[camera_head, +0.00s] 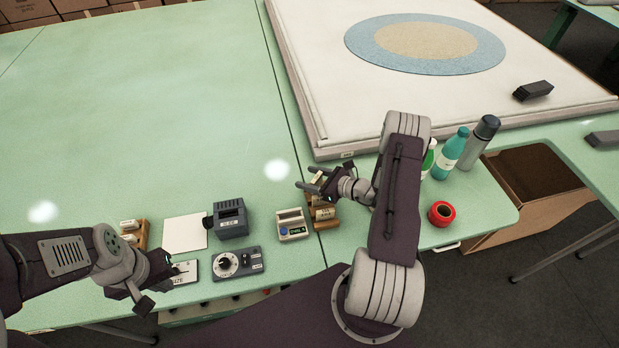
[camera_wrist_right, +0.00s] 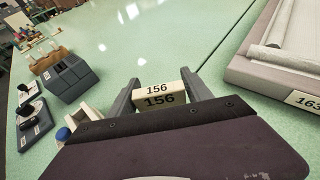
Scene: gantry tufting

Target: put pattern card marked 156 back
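The pattern card marked 156 (camera_wrist_right: 158,95) is a small cream block with black numbers. In the right wrist view it sits between both fingers of my right gripper (camera_wrist_right: 160,92), which touch its ends. In the head view my right gripper (camera_head: 312,183) is above the table, just behind a small wooden rack (camera_head: 327,224) that bears cream cards. The rack is partly hidden by the gripper and arm. My left gripper (camera_head: 158,287) is low at the front left, its fingers apart, beside a white lettered plate (camera_head: 186,272).
Red tape (camera_head: 441,213) and bottles (camera_head: 450,152) stand right of my right arm. A white framed panel (camera_head: 330,95) lies behind.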

